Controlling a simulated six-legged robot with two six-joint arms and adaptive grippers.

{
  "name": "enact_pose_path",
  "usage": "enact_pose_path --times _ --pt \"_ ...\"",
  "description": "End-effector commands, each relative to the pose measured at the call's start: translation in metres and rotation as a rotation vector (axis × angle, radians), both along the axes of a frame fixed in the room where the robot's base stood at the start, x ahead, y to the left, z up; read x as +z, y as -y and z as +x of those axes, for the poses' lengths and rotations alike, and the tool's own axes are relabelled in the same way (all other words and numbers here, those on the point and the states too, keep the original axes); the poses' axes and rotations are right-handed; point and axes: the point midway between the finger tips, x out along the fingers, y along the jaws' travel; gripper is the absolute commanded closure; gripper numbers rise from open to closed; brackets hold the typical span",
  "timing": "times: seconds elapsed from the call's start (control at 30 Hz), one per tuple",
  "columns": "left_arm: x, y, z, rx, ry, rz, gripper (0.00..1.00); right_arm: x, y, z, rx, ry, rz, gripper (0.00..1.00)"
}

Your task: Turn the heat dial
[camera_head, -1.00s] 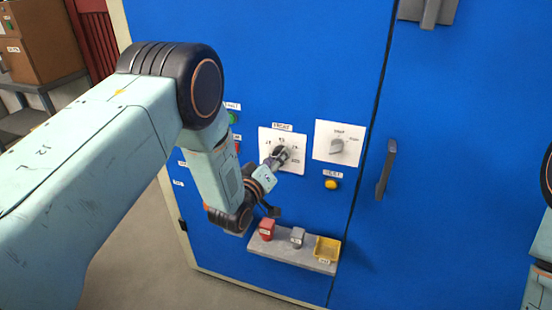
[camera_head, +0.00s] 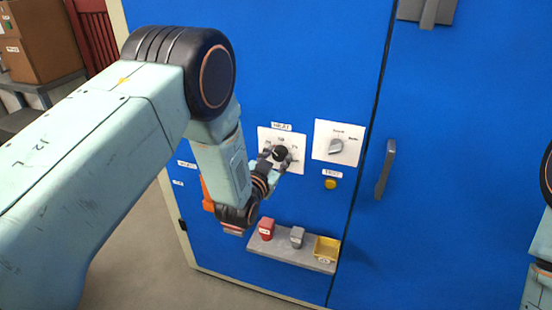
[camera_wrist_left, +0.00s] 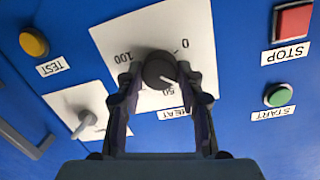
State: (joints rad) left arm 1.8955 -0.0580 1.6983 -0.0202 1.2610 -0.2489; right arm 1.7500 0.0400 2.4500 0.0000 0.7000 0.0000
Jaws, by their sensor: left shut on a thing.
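The heat dial is a round black knob on a white scale plate (camera_head: 295,138) on the blue cabinet front, under a HEAT label. In the left wrist view the knob (camera_wrist_left: 158,68) appears with the scale upside down. Its white mark points close to the 50. My left gripper (camera_head: 278,158) is at the dial. In the left wrist view its two dark fingers (camera_wrist_left: 160,82) are on either side of the knob and shut on it. In the head view the wrist partly covers the plate. My right gripper is out of view; only part of that arm shows at the right edge.
A second plate with a grey selector knob (camera_head: 336,146) and a yellow TEST button (camera_head: 330,184) are to the right. Red STOP (camera_wrist_left: 292,22) and green START (camera_wrist_left: 278,96) buttons are close by.

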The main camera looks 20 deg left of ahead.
Motion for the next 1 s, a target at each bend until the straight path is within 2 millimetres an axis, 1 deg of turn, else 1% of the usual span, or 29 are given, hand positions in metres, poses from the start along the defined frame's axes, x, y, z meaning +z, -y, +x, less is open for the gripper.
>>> enact_pose_path --times 0.3,0.6,0.8,1.0 --pt "-0.001 0.001 0.0 0.0 0.009 0.302 0.94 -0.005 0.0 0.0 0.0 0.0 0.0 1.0" --pt "-0.001 0.002 0.0 0.001 0.019 0.565 0.94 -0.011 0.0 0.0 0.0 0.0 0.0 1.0" --pt "-0.001 0.002 0.0 0.001 0.024 0.7 0.94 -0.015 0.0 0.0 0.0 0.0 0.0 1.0" --pt "0.0 0.002 0.0 0.001 0.027 0.788 0.94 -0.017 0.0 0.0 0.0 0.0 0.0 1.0"
